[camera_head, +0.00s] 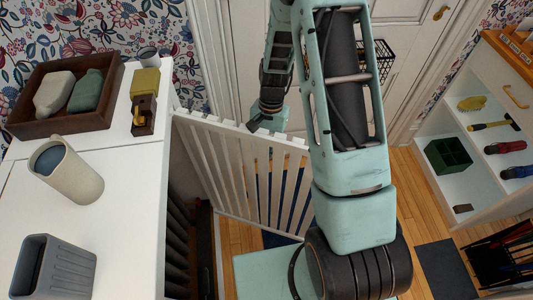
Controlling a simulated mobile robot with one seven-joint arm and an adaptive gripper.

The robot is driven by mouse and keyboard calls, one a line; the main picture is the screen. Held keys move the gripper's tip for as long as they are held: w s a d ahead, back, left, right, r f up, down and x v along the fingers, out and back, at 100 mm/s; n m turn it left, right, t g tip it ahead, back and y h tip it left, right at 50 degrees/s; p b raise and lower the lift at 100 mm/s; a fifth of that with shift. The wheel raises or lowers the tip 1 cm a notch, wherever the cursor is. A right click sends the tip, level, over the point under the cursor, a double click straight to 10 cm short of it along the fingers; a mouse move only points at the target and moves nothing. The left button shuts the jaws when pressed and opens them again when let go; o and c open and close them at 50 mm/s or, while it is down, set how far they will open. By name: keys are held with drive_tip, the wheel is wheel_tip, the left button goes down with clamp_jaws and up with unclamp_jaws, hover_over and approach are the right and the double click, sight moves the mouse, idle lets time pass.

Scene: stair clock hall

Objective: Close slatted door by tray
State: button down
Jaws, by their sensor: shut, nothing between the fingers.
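The white slatted door (233,138) stands out from the white cabinet's side at an angle, open, with gaps between its slats. Its left edge is by the cabinet, and its right end passes behind my arm. The brown wooden tray (22,124) lies on the cabinet top at the upper left and holds two bottles, one pale and one grey-green. My gripper (257,125) is at the door's top edge, near the middle of its length, and looks shut and empty. Its fingertips are small and partly hidden, so I cannot tell whether they touch the door.
The white cabinet top (120,215) also bears a cream pitcher (72,170), a grey ribbed holder (55,268) and a yellow block (146,82). A white shelf unit (440,190) with tools stands at the right. A dark rack (500,255) is at lower right. Some wood floor is bare.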

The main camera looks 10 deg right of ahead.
drive_tip(key=p+v, duration=0.6)
drive_tip(key=v, duration=0.4)
drive_tip(key=shift+p, duration=0.3)
